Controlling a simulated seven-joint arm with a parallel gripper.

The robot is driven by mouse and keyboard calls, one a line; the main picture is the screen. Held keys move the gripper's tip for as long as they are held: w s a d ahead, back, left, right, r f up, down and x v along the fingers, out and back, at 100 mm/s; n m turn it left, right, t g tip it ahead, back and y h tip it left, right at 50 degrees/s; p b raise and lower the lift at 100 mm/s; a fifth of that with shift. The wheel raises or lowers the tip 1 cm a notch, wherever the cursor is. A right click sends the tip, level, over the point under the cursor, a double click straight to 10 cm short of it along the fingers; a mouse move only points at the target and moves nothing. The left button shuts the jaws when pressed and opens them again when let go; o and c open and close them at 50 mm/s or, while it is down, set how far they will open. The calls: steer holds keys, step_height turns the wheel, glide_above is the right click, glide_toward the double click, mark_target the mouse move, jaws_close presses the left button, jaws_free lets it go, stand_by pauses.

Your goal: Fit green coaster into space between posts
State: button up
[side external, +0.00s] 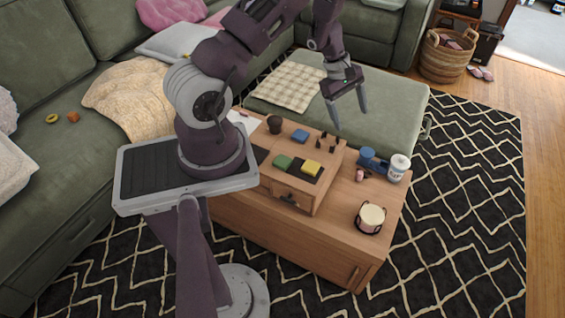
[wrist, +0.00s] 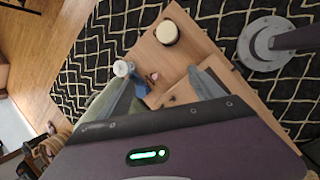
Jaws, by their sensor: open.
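The green coaster (side external: 283,162) lies on the raised wooden box top in the side external view, left of a yellow coaster (side external: 311,168). A blue coaster (side external: 300,136) lies behind them. Several short dark posts (side external: 328,143) stand toward the right rear of the box top. My gripper (side external: 350,120) is open and empty, in the air above and right of the posts, clear of every object. In the wrist view my gripper's two fingers (wrist: 160,78) are spread with nothing between them.
A dark cup (side external: 275,124) stands at the box's back left. On the lower table to the right are a blue object (side external: 373,160), a white jar (side external: 398,168), a small pink item (side external: 360,175) and a cream round container (side external: 372,217). A green ottoman lies behind.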

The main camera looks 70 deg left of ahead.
steer(key=s+a+f+n+g+y, duration=0.1)
steer(key=s+a+f+n, duration=0.2)
steer(key=s+a+f, duration=0.45)
steer(key=n+g+y, duration=0.2)
steer(key=n, duration=0.1)
glide_above(282, 161)
steer(key=f, duration=1)
steer(key=shift+w+a+f, duration=0.2)
steer(key=shift+f, duration=0.15)
step_height(282, 161, down, 7)
steer(key=shift+s+d+f, duration=0.1)
steer(key=shift+f, duration=0.05)
steer(key=c, duration=1.4)
step_height(282, 161, up, 10)
steer(key=shift+c, duration=0.2)
steer(key=w+a+f+m, duration=0.1)
steer(key=w+a+m, duration=0.1)
steer(key=w+m, duration=0.75)
steer(key=w+a+m, duration=0.2)
steer(key=w+m, duration=0.6)
steer(key=w, duration=0.2)
steer(key=shift+a+f, duration=0.15)
steer(key=shift+f, duration=2.25)
